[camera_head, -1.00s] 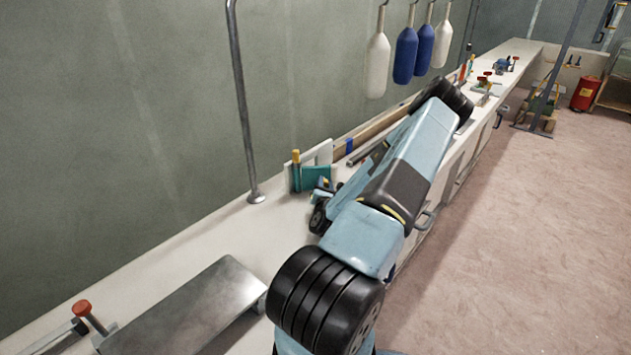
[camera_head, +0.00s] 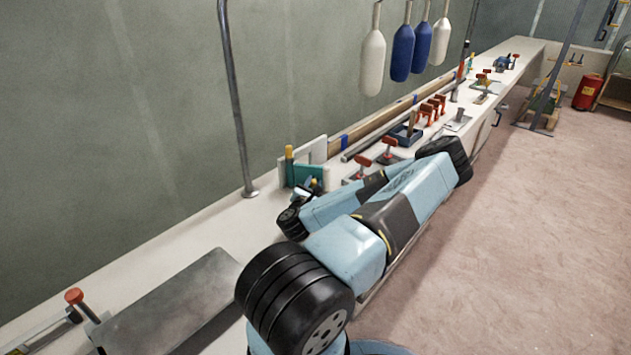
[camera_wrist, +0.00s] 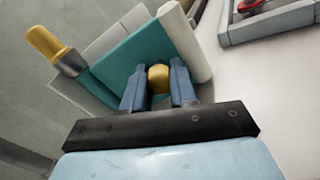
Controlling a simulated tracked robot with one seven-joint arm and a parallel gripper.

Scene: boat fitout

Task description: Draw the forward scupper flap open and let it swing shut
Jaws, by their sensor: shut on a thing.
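A teal scupper flap (camera_head: 303,173) stands at a white frame (camera_head: 318,149) on the bench, against the grey hull wall. In the wrist view, the teal flap (camera_wrist: 112,70) lies at an angle to the white frame behind it. My gripper (camera_wrist: 159,80) is shut on a round brass knob (camera_wrist: 158,77) on the flap's face. How far the flap stands open is hard to tell. A yellow-topped post (camera_wrist: 44,42) stands at the flap's left.
A metal pole (camera_head: 236,100) rises left of the flap, with a grey plate (camera_head: 165,305) nearer. Red-handled clamps (camera_head: 388,152) and a tray (camera_head: 405,134) lie beyond it. White and blue fenders (camera_head: 373,62) hang above. The floor at right (camera_head: 530,230) is clear.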

